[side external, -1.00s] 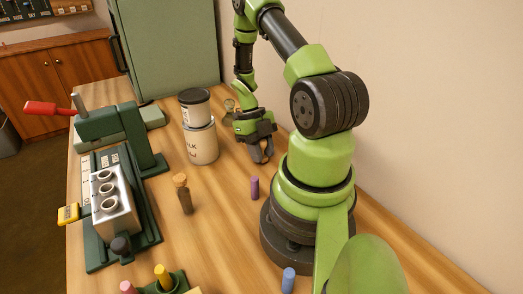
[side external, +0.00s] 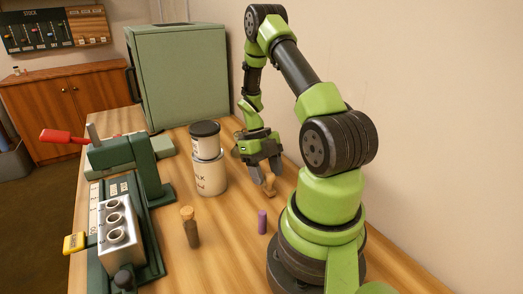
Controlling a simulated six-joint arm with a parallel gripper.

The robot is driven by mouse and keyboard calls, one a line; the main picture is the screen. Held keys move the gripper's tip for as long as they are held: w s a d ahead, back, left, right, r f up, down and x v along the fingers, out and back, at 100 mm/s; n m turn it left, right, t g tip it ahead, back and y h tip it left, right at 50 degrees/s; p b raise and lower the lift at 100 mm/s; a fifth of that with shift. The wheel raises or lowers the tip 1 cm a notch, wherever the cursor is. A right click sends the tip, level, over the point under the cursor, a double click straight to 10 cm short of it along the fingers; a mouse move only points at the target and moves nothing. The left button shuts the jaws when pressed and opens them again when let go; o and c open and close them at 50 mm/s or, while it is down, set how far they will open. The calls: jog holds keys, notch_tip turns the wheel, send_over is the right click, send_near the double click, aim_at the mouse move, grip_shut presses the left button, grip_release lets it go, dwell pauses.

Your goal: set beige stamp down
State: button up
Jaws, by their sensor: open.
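The beige stamp (side external: 270,185) appears as a small tan piece on the wooden table, just below and between the fingers of my gripper. Its upper part is partly hidden by the fingers. My gripper (side external: 267,176) points down over it with its fingers spread. The picture is too small to tell whether a finger touches the stamp.
A purple stick (side external: 262,221) stands in front of the stamp. A corked brown bottle (side external: 190,228) stands to the left. Stacked cans (side external: 208,172) stand left of my gripper. A green press (side external: 130,170) fills the left side. A green cabinet (side external: 180,75) stands behind.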

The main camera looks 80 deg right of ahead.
jog(key=w+a+r+n+t+h, duration=0.1)
jog(key=w+a+r+n, duration=0.25)
jog(key=r+n, duration=0.4)
jog(key=w+a+r+n+t+h, duration=0.15)
jog(key=w+r+n, duration=0.25)
jog(key=r, duration=0.6)
jog(key=s+a+r+n+t, duration=0.2)
jog(key=a+n, duration=0.4)
jog(key=n, duration=0.3)
jog(key=s+a+r+n+t+y, duration=0.1)
jog(key=s+a+r+n+t, duration=0.2)
jog(key=a+n, duration=0.3)
jog(key=s+a+r+n+t, duration=0.2)
jog(key=a+n, duration=0.4)
jog(key=n, duration=0.6)
notch_tip(320, 180, up, 3)
jog(key=shift+s+f+n+t+y, duration=0.2)
jog(key=shift+n+t+y, duration=0.15)
jog(key=shift+t, duration=0.3)
